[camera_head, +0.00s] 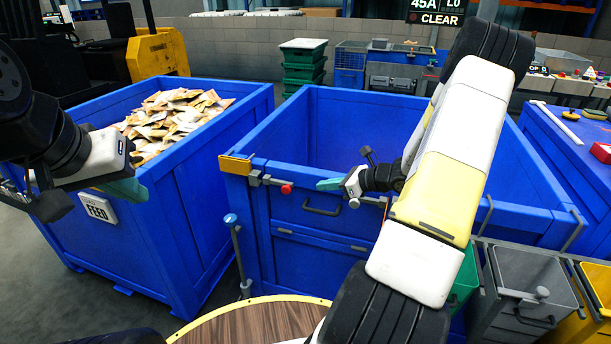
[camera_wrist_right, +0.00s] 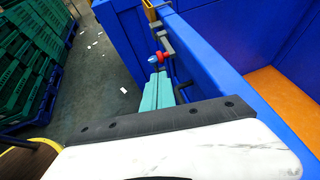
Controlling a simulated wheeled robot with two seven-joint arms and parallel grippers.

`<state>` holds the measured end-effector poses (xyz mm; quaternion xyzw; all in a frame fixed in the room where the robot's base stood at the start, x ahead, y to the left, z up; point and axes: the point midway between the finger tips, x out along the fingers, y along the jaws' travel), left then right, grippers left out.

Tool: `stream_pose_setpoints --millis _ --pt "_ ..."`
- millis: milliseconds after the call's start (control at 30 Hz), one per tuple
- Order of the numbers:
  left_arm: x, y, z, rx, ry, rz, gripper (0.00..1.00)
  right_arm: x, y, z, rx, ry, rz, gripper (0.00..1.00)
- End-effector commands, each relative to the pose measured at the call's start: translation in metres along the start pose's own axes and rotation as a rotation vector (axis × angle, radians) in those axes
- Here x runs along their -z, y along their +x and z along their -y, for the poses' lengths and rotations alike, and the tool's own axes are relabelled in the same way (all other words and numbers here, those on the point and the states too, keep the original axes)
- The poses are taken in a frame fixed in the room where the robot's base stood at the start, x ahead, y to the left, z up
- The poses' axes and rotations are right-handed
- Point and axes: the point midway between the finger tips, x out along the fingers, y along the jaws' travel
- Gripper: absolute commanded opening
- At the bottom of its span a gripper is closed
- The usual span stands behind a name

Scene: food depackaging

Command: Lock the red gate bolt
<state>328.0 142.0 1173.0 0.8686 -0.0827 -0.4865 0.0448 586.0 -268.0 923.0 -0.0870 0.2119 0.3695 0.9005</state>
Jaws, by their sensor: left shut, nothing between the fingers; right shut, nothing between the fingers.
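The bolt's red knob (camera_head: 286,189) is at the upper left of the front panel of the empty blue bin (camera_head: 330,238), at the end of a grey bar in grey brackets. In the right wrist view the red knob (camera_wrist_right: 163,57) lies just beyond the teal fingertips. My right gripper (camera_head: 322,185) is shut and empty, its fingertips pointing left at the knob with a small gap in the head view. My left gripper (camera_head: 132,190) is shut and empty, in front of the feed bin at the left. Whether the bar sits in its keeper is unclear.
The blue feed bin (camera_head: 165,225) holds many packets. An orange plate (camera_head: 236,164) caps the empty bin's front left corner. A grey rod with a blue knob (camera_head: 231,219) stands below it. A dark handle (camera_head: 321,207) sits under my right gripper. Grey and yellow bins stand at the right.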

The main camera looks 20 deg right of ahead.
Motion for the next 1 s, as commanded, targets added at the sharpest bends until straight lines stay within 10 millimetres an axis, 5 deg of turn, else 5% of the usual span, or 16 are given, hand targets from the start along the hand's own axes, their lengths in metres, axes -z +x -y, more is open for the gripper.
stream_pose_setpoints --millis 500,1000 --pt "0.0 0.0 0.0 0.0 0.0 0.0 0.0 0.0 0.102 -0.001 -0.002 0.001 0.0 0.0" --pt "0.0 0.0 0.0 0.0 0.0 0.0 0.0 0.0 0.117 0.0 0.0 0.0 0.0 0.0"
